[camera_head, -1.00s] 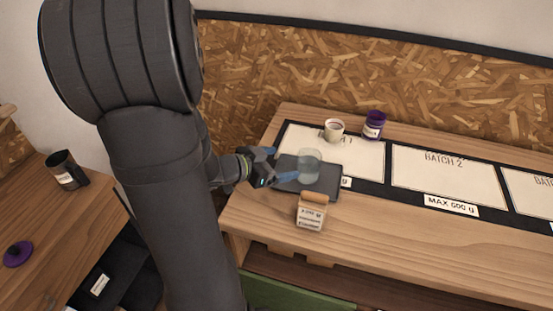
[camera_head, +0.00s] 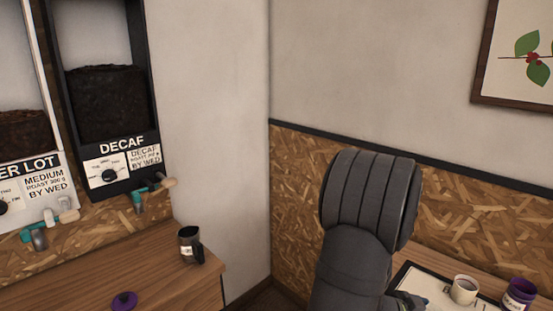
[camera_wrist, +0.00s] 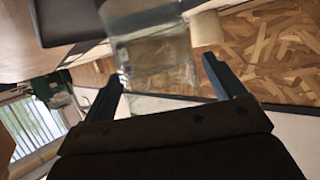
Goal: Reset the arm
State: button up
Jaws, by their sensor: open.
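My gripper (camera_wrist: 162,78) is open, its two blue-grey fingers spread apart in the wrist view. In the head view my dark grey arm reaches down at the right, over the bench with the batch cards. The gripper there is almost wholly hidden behind the arm and cut off by the bottom edge.
A white cup (camera_head: 464,290) and a purple jar (camera_head: 518,294) stand on the right bench. A dark mug (camera_head: 190,246) and a purple lid (camera_head: 124,301) are on the left table. The DECAF dispenser (camera_head: 122,150) hangs above it.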

jog(key=shift+a+r, duration=0.1)
jog(key=shift+r, duration=0.5)
